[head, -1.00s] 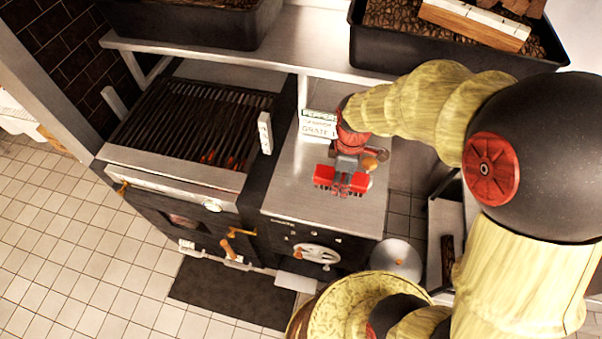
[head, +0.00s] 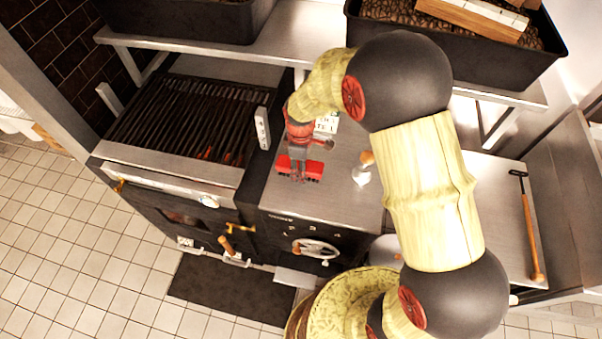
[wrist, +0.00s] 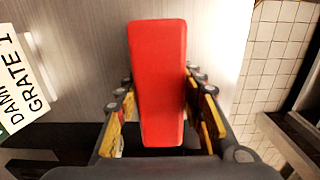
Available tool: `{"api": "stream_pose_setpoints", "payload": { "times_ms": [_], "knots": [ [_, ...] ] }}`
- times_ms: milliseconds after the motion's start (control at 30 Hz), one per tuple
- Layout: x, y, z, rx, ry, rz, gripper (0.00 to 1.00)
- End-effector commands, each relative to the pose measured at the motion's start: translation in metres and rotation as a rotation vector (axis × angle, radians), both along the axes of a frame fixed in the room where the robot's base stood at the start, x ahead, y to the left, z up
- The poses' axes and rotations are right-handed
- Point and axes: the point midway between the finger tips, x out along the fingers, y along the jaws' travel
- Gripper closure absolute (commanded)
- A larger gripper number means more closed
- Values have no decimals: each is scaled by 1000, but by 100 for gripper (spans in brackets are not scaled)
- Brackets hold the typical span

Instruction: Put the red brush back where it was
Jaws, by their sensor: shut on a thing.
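The red brush (head: 314,171) is in my gripper (head: 299,175), above the steel counter to the right of the grill. In the head view its red body shows on both sides of the fingers. In the wrist view the red brush (wrist: 158,75) is a long red block between the two fingers of my gripper (wrist: 163,112), which are shut on it. The brush's underside is hidden, and I cannot tell whether it touches the counter.
The grill (head: 185,122) with glowing coals lies left of the counter. A lettered card (head: 327,124) stands behind my gripper, partly hidden. A small wooden-knobbed item (head: 366,158) stands to the right. A long-handled tool (head: 529,225) lies on the far-right counter. A shelf (head: 283,47) runs behind.

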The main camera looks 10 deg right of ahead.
Motion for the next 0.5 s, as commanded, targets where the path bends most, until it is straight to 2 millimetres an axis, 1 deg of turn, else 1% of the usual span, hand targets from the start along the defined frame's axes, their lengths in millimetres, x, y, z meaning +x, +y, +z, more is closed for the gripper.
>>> {"api": "stream_pose_setpoints", "payload": {
  "times_ms": [33, 100, 200, 500],
  "knots": [
    [-1, 0, -9, -1, 4, 0, 86],
    [-2, -1, -20, -1, 5, 0, 86],
    [-1, 0, -29, -1, 1, 0, 86],
    [-1, -1, -31, 0, 0, 0, 86]
  ]
}}
